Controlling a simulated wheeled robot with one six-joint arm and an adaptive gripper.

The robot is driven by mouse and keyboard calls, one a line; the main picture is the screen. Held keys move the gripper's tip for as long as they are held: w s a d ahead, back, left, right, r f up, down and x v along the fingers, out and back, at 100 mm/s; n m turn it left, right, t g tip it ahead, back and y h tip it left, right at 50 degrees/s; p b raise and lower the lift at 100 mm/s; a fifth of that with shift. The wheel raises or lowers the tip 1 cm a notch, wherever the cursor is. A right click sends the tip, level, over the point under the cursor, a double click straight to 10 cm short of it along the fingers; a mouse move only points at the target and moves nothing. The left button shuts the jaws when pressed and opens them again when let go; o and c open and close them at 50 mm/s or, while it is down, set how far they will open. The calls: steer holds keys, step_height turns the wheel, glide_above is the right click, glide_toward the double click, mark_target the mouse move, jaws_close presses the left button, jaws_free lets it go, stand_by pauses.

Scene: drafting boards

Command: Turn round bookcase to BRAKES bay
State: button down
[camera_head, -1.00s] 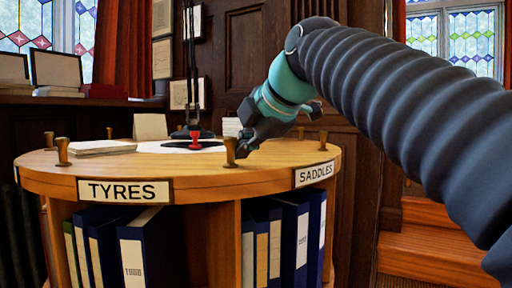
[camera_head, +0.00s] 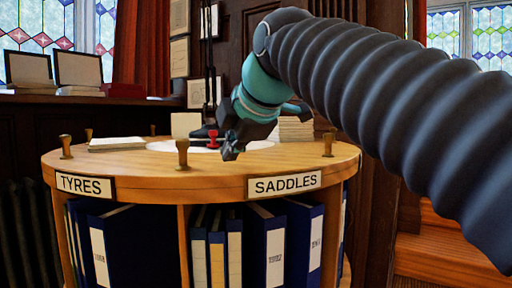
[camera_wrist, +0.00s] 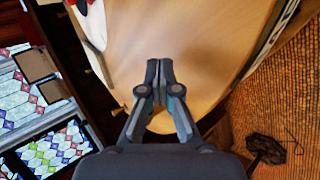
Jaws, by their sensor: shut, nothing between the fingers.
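The round wooden bookcase (camera_head: 130,165) has brass pegs standing around its top rim. Its TYRES plate (camera_head: 85,185) is at the left and its SADDLES plate (camera_head: 284,184) right of centre. No BRAKES plate is readable in either view. The nearest brass peg (camera_head: 183,153) stands between these two plates. My gripper (camera_head: 230,152) is shut and empty, with its tips over the top, right of that peg and apart from it. In the wrist view my gripper (camera_wrist: 160,78) points across the bare wooden top.
Blue binders (camera_head: 265,245) fill the bays below. A red-knobbed stamp (camera_head: 213,138), a book (camera_head: 118,144) and a paper stack (camera_head: 296,129) lie on the top. Another peg (camera_head: 328,145) stands at the right rim. Wooden steps (camera_head: 440,250) are at the right.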

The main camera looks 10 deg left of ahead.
steer(key=shift+s+a+p, duration=0.1)
steer(key=shift+s+a, duration=0.2)
steer(key=shift+a, duration=0.3)
steer(key=shift+s+a+p, duration=0.15)
steer(key=shift+s+a, duration=0.1)
steer(key=shift+a, duration=0.35)
steer(key=shift+s+a+p, duration=0.1)
steer(key=shift+s+a, duration=0.2)
steer(key=shift+a, duration=0.3)
